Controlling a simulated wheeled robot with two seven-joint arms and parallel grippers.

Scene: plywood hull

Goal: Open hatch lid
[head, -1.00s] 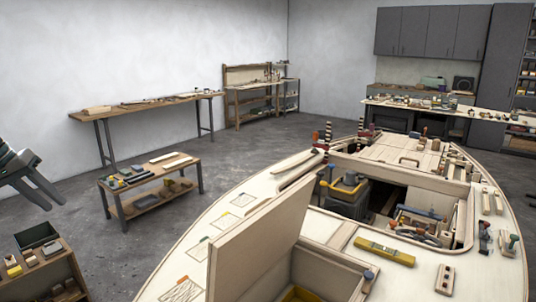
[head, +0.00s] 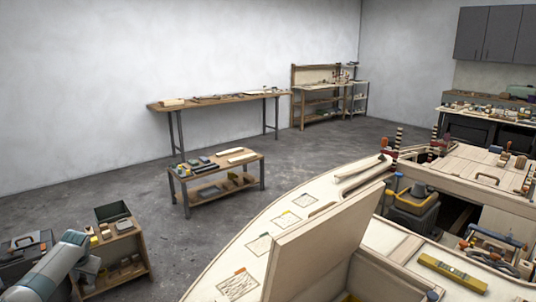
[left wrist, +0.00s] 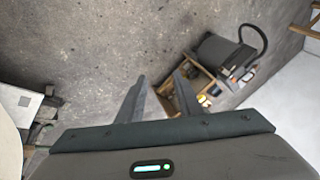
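The hatch lid (head: 318,245) is a pale plywood panel in the lower middle of the head view. It stands raised and tilted on the boat deck. The hatch opening (head: 385,280) lies to its right, cut off by the bottom edge, with a bit of yellow inside. My left gripper is apart from the lid, off to the left. In the left wrist view my left gripper (left wrist: 158,84) has its two fingers spread with nothing between them, above the floor. In the head view my left arm shows at the lower left. My right gripper is out of view.
A small shelf cart (head: 125,250) with a green bin stands beside my left arm. A low bench (head: 215,178) and a long workbench (head: 220,98) stand farther back. Tools and a yellow level (head: 452,272) lie on the deck. Grey floor between is clear.

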